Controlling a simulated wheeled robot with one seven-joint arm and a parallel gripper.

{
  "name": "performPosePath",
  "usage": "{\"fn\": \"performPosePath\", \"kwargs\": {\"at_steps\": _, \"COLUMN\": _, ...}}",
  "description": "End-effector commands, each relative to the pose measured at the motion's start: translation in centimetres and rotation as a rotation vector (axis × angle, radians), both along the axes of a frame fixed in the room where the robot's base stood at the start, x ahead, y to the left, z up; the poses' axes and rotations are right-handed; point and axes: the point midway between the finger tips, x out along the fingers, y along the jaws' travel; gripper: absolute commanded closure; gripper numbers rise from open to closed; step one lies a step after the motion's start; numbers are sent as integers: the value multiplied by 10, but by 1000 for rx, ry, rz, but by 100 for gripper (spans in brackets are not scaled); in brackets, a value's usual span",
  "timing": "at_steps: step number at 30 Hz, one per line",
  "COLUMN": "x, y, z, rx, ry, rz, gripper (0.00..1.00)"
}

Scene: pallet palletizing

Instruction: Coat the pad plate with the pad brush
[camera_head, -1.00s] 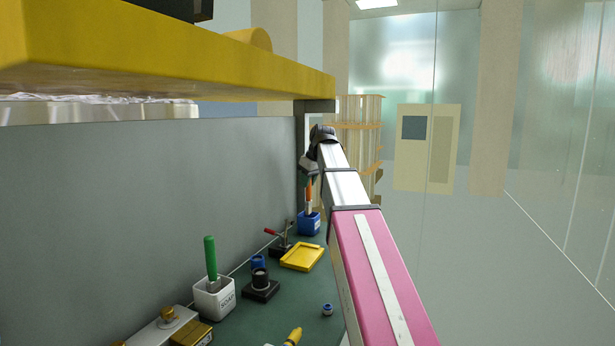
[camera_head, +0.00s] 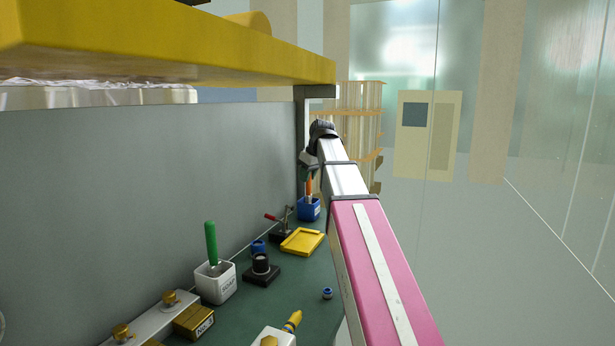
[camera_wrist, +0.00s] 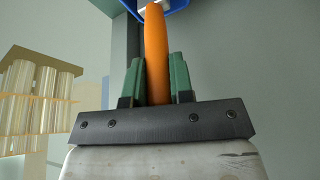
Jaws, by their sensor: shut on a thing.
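The pad brush, with an orange handle (camera_head: 309,187), stands upright in a small blue cup (camera_head: 308,209) at the far end of the green bench. My gripper (camera_wrist: 156,80) has its two green fingers on either side of the orange handle (camera_wrist: 156,45) and is shut on it. In the wrist view the blue cup (camera_wrist: 182,10) is at the top edge, and the brush's lower end is hidden. A shallow yellow plate (camera_head: 302,242), which looks like the pad plate, lies flat on the bench nearer than the cup.
A red-handled clamp (camera_head: 281,228) stands beside the plate. A black stand (camera_head: 261,270), a white soap cup (camera_head: 215,284) with a green handle and a small blue cap (camera_head: 327,293) are nearer. A yellow shelf (camera_head: 170,50) overhangs the bench; a grey panel (camera_head: 150,190) backs it.

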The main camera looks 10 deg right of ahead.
Motion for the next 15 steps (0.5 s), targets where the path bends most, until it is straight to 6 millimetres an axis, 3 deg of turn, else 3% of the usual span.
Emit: {"fn": "performPosePath", "kwargs": {"at_steps": 15, "x": 0, "y": 0, "z": -4, "rx": 0, "ry": 0, "rz": 0, "gripper": 100}}
